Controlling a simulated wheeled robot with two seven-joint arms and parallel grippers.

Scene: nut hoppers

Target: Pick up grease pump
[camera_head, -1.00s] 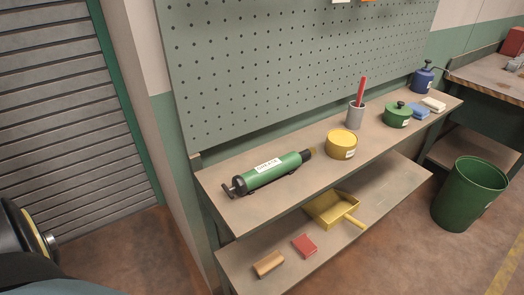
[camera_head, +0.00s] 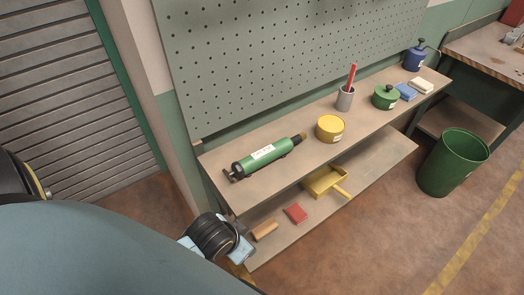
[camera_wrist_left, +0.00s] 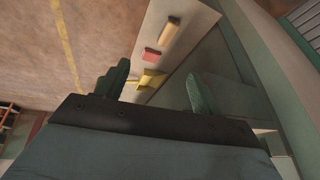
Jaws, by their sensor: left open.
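The grease pump (camera_head: 267,155) is a green cylinder with a white label, a black handle end at its left and a dark nozzle end at its right. It lies on its side on the upper shelf (camera_head: 345,153). My left gripper (camera_wrist_left: 157,86) is open and empty in the left wrist view, its two green fingers apart. In the head view my left wrist (camera_head: 214,238) is below and to the left of the pump, by the lower shelf's left end. The gripper is apart from the pump. I cannot make out the pump in the wrist view. My right gripper is not in view.
The upper shelf also holds a yellow tin (camera_head: 330,129), a grey cup (camera_head: 345,99) with a red stick, and a green pot (camera_head: 386,97). The lower shelf holds a wooden block (camera_head: 264,231), a red block (camera_head: 295,213) and a yellow dustpan (camera_head: 325,181). A pegboard (camera_head: 290,60) rises behind.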

